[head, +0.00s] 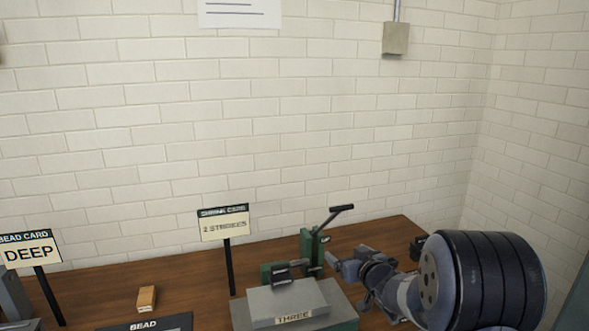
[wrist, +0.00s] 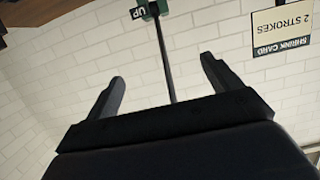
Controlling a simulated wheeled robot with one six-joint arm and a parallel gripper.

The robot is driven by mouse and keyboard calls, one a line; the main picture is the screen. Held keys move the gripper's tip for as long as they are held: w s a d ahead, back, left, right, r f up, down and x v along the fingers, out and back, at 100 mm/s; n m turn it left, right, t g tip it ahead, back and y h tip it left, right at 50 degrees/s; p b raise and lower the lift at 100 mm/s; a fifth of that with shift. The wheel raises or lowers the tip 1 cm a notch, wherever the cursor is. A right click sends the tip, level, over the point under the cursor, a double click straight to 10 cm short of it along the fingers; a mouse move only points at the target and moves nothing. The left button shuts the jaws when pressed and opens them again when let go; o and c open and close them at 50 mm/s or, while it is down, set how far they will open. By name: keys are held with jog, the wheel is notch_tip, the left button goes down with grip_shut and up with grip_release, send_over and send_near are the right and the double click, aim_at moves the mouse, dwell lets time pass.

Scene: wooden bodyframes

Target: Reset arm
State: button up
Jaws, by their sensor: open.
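My gripper (head: 348,279) is at the right of the bench in the head view, with my arm reaching in from the right. Its two fingers stand apart in the wrist view (wrist: 163,70), with nothing held between them. A green lever tool (head: 306,250) with a black handle (head: 328,221) stands just left of my gripper.
A grey block marked "THREE" (head: 288,300) is in front of the lever tool. A sign reading "2 STROKES" (head: 224,223) stands left of it; it also shows in the wrist view (wrist: 283,28). A "DEEP" card (head: 30,252) and a small wooden block (head: 146,298) are further left. A brick wall is behind.

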jog(key=s+d+f+t+y+b, duration=0.1)
jog(key=s+f+t+b, duration=0.1)
jog(key=s+f+b, duration=0.2)
jog(key=shift+s+d+f+t+b, duration=0.35)
jog(key=shift+f+b, duration=1.3)
jog(key=shift+b, duration=2)
jog(key=shift+a, duration=0.1)
